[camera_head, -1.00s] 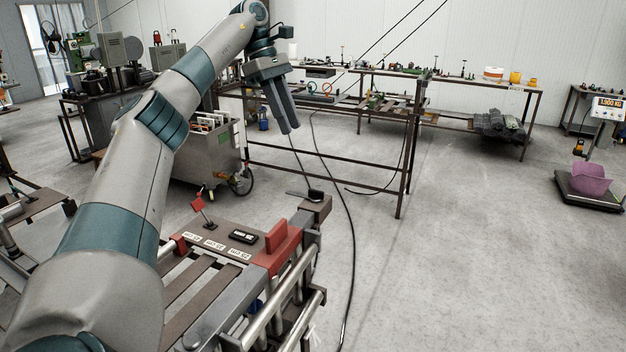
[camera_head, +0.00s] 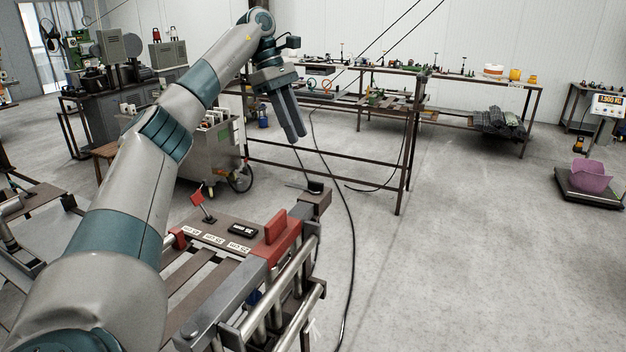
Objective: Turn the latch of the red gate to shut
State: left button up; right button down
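The red gate (camera_head: 277,246) is at the right end of the brown bench in the lower middle of the head view. A red upright block (camera_head: 276,227), which looks like its latch, stands on it. My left gripper (camera_head: 296,139) hangs with its fingers pointing down, higher in the picture than the gate and apart from it. Its two fingers lie close together with nothing seen between them; I cannot tell whether a gap is left. My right gripper is not in view.
Steel rails (camera_head: 283,291) run along the bench's right side. A brown frame table (camera_head: 400,150) stands behind.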

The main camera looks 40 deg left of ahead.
aim_at(315, 182)
pick_arm(q)
jog(key=p+x, duration=0.2)
jog(key=x, duration=0.9)
jog(key=shift+f, duration=0.15)
jog(key=shift+p+x, duration=0.35)
jog(key=shift+x, duration=0.5)
grip_shut()
dwell(0.4)
